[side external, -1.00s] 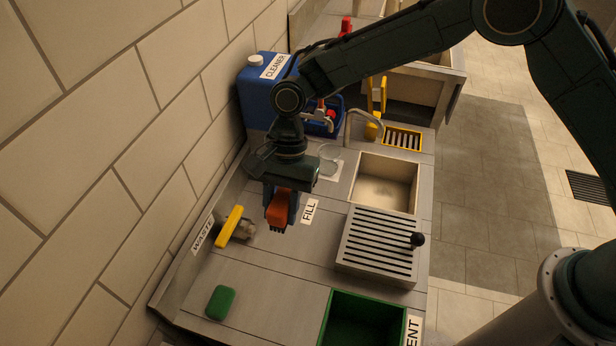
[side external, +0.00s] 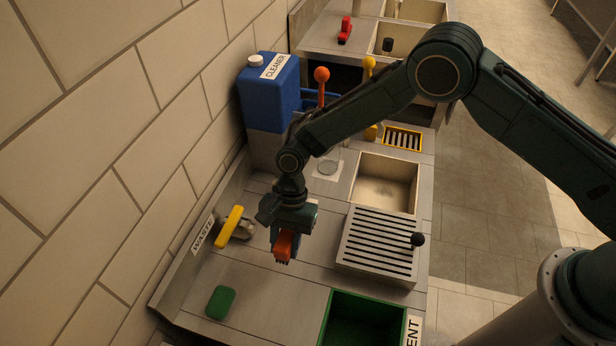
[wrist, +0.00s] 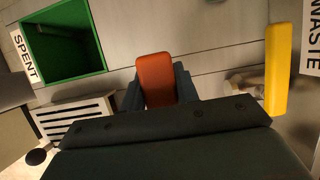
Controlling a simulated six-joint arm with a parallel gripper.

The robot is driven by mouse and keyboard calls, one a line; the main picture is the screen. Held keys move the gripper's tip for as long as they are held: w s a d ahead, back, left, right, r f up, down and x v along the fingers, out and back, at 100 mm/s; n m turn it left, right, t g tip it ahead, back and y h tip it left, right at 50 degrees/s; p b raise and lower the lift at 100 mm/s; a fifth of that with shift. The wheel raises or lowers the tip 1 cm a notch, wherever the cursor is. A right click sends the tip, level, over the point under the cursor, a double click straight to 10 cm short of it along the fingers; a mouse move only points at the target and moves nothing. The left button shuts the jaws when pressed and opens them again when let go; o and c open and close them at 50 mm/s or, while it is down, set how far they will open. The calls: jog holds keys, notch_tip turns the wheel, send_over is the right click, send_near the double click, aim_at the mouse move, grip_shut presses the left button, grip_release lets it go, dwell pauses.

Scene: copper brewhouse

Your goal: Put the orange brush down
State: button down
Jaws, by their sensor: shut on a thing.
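The orange brush (side external: 284,246) is held in my gripper (side external: 284,240), with its dark bristles pointing down. In the side view it is over the counter, between the yellow-handled valve and the slatted grate. I cannot tell whether the bristles touch the counter. In the wrist view the orange top of the brush (wrist: 155,78) shows between the two fingers of my gripper (wrist: 157,88), which are shut on it. The counter (side external: 275,305) is bare metal around it. The FILL label seen earlier is hidden behind my gripper.
A yellow-handled valve (side external: 230,226) by the WASTE label (side external: 202,232) stands left. A slatted grate (side external: 375,243) with a black knob (side external: 417,239) is right. A green pad (side external: 220,302) and a green-lined SPENT opening (wrist: 62,45) are near. A blue cleaner canister (side external: 268,85) stands behind.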

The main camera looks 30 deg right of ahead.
jog(key=shift+f, duration=3.35)
jog(key=shift+f, duration=0.1)
jog(key=c, duration=1.1)
grip_release()
jog(key=shift+o, duration=0.2)
jog(key=v, duration=1.2)
